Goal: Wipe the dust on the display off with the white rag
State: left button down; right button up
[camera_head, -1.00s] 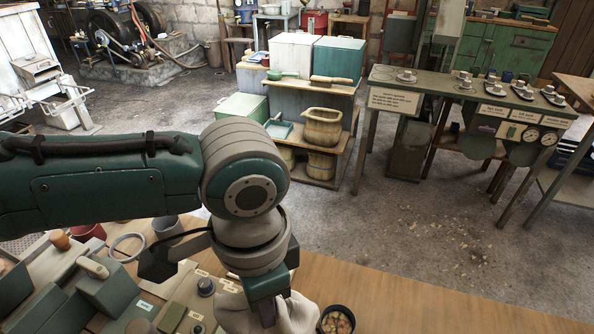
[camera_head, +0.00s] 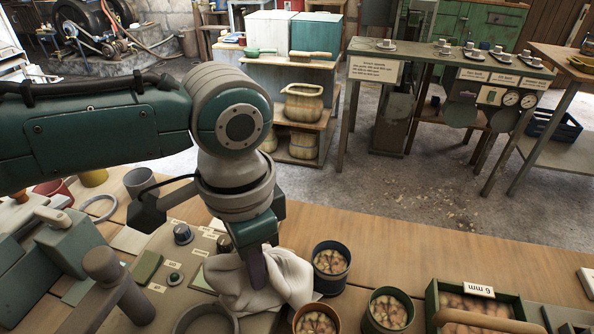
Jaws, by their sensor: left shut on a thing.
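My left gripper (camera_head: 257,265) is shut on the white rag (camera_head: 240,285). The rag is bunched and spreads out on both sides of the finger, low over the grey-beige control panel (camera_head: 172,262). A small greenish rectangle (camera_head: 205,279), perhaps the display, shows on the panel just left of the rag, partly covered by it. Dust on it cannot be made out. Whether the rag touches the panel is hard to tell. My right gripper is not in view.
Round tins (camera_head: 331,263) with brownish contents stand close right of the rag. A green box labelled "6 mm" (camera_head: 432,300) is farther right. A dark knob (camera_head: 183,234) and a grey lever (camera_head: 110,277) are on the left. The wooden bench (camera_head: 400,250) is clear behind the tins.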

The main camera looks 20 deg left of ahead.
pick_arm(q)
jog(key=shift+f, duration=0.5)
grip_release()
dwell(0.4)
